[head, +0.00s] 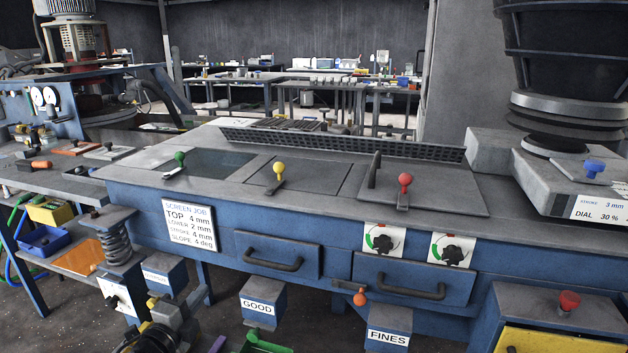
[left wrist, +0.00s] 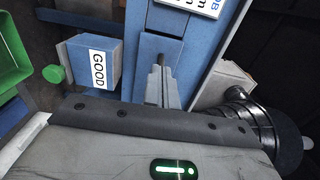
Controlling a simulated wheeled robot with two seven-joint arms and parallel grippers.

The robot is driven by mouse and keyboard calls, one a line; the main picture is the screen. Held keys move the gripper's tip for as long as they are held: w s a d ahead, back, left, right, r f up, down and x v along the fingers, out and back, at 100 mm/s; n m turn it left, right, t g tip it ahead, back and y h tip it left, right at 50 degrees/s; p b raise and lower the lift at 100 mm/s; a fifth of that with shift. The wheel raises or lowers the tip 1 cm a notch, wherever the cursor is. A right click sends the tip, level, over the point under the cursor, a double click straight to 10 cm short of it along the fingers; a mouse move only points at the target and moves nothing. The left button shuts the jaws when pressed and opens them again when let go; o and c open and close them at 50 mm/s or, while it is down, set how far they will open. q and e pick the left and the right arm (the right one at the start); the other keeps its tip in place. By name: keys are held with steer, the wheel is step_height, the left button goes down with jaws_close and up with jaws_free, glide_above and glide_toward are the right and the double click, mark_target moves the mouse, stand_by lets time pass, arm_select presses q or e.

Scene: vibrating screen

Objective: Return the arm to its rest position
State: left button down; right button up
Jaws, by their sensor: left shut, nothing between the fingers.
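My left gripper (left wrist: 161,72) shows in the left wrist view with its two grey fingers together, shut and empty. Its fingers point towards a blue upright part of the screen machine (left wrist: 155,48); I cannot tell how large the gap is. The blue box marked GOOD (left wrist: 100,65) is to the left of the fingers. A dark round motor-like part (left wrist: 250,115) is to their right. My right gripper is in neither view.
In the head view the blue screen bench (head: 225,249) has drawers, dials and coloured knobs. The GOOD box (head: 262,302) and FINES box (head: 388,327) stand below its front.

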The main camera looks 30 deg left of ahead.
arm_select(q)
steer(key=shift+d, duration=0.1)
steer(key=s+d+f+n+g+h, duration=0.2)
steer(key=s+d+n, duration=0.2)
steer(key=d, duration=0.7)
steer(key=s+d+f+n+g+h, duration=0.2)
steer(key=d+n, duration=0.3)
steer(key=d, duration=0.7)
steer(key=s+d+f+n+g+h+p, duration=0.1)
steer(key=s+d+f+n+g+h, duration=0.1)
steer(key=d, duration=0.9)
steer(key=s+n+h, duration=0.1)
steer(key=s+n, duration=0.1)
steer(key=s, duration=0.1)
steer(key=shift+s+d+g, duration=0.2)
steer(key=shift+s+g, duration=0.1)
steer(key=shift+g, duration=0.1)
steer(key=shift+f, duration=0.1)
